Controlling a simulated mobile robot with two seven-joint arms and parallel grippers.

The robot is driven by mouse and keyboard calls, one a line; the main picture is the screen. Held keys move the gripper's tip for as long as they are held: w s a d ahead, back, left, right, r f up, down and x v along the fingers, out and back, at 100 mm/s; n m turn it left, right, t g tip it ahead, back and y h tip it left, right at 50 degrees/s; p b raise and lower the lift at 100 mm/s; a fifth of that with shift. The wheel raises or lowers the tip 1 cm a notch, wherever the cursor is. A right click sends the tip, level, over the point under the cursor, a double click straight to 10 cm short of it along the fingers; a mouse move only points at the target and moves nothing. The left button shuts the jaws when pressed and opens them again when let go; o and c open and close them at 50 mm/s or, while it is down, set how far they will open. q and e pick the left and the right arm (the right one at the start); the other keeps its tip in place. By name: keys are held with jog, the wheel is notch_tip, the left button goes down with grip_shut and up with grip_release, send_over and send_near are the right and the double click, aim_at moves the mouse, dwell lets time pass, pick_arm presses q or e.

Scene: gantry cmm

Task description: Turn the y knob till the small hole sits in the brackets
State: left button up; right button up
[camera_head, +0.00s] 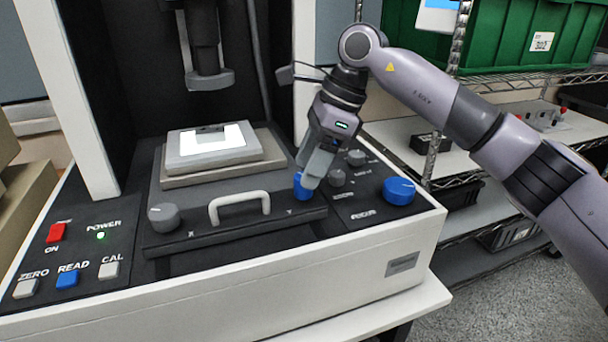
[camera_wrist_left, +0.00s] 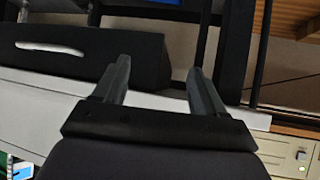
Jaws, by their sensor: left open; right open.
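The blue y knob (camera_head: 299,187) sits at the right front corner of the dark stage, by a small label that looks like a Y. My right gripper (camera_head: 309,181) points down at this knob with its fingers close about it; whether they touch it I cannot tell. A light plate (camera_head: 180,152) with a bright window lies on the stage below the lens column (camera_head: 208,78). I cannot make out the small hole or the brackets. My left gripper (camera_wrist_left: 160,84) is open and empty in the left wrist view and is outside the head view.
A grey knob (camera_head: 164,217) and a pale handle (camera_head: 239,206) are on the stage front. Grey knobs and a blue focus knob (camera_head: 399,190) lie right of my right gripper. Buttons, including a blue READ one (camera_head: 67,279), are front left. A green crate (camera_head: 500,35) stands on the rack.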

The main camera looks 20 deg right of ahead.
jog(key=v, duration=0.4)
dwell(0.4)
